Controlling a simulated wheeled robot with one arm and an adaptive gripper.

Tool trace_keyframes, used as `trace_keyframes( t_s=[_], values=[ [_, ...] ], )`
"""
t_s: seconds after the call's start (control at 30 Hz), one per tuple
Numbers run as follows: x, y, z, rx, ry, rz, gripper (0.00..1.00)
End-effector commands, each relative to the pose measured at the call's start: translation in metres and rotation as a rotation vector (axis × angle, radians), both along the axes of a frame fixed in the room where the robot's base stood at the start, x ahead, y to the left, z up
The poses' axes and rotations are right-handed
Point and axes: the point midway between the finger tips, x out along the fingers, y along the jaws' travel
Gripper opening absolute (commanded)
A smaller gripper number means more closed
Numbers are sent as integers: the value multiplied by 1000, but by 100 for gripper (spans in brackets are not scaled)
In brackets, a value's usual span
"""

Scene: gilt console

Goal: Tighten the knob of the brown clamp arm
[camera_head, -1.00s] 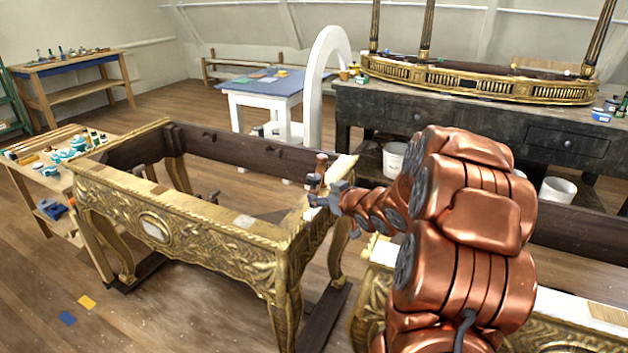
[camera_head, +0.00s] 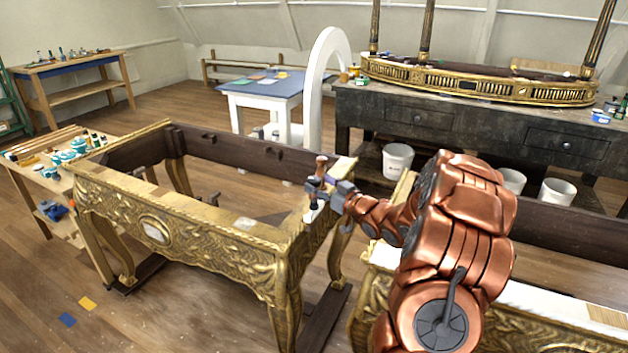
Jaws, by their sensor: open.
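The brown clamp arm (camera_head: 321,166) stands at the right end of the gilt console frame (camera_head: 200,224), near its corner. Its upper brown part pokes up just above my gripper (camera_head: 316,190). The knob cannot be told apart from the clamp and fingers at this size. My gripper is open, with its fingers pointing left at the clamp. Whether the fingers touch the clamp cannot be told. My copper-coloured arm reaches in from the lower right.
A second gilt frame (camera_head: 365,305) stands close at the lower right, partly behind my arm. A dark workbench (camera_head: 470,135) with a gilt piece on top is behind. A bench with bottles (camera_head: 50,180) is at left. Open floor lies at the lower left.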

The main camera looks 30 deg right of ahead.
Motion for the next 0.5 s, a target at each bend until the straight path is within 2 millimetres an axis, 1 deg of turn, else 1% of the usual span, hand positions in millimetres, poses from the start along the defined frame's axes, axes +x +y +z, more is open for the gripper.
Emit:
trace_keyframes(
  t_s=[0.1, 0.2, 0.3, 0.5],
  values=[
    [13, 2, 1, -1, -2, 2, 67],
    [20, 3, 2, -1, -2, 1, 67],
    [25, 4, 1, -1, -2, 1, 67],
    [27, 4, 1, -1, -2, 0, 67]
  ],
)
